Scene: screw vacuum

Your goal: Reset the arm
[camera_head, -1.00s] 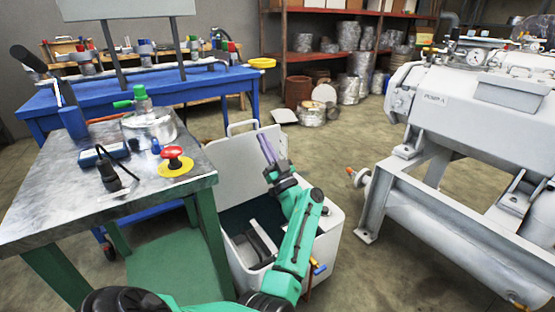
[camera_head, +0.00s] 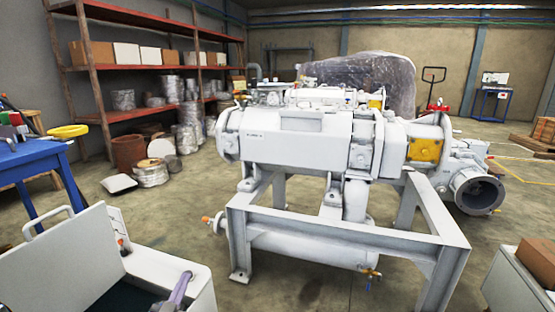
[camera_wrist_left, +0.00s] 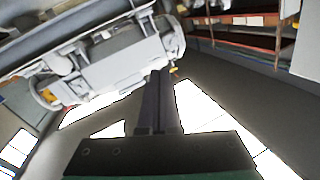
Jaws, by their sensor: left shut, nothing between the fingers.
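My left gripper (camera_head: 182,287) shows at the bottom left of the head view, only its narrow purple-grey fingers, above the opening of the white box. In the left wrist view its dark fingers (camera_wrist_left: 157,95) lie side by side, shut and empty. The rest of that arm is below the head frame. My right arm and gripper are not in view. The large grey vacuum machine (camera_head: 290,140) stands on its frame in the middle of the head view. It also shows tilted at the upper left of the wrist view (camera_wrist_left: 115,65).
An open white box with a raised lid (camera_head: 60,262) is at the lower left. A blue table (camera_head: 40,160) stands at the left edge. A red shelf (camera_head: 140,112) and metal cans are behind. A brown carton (camera_head: 537,258) is at the lower right. Floor (camera_head: 180,225) between box and machine is clear.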

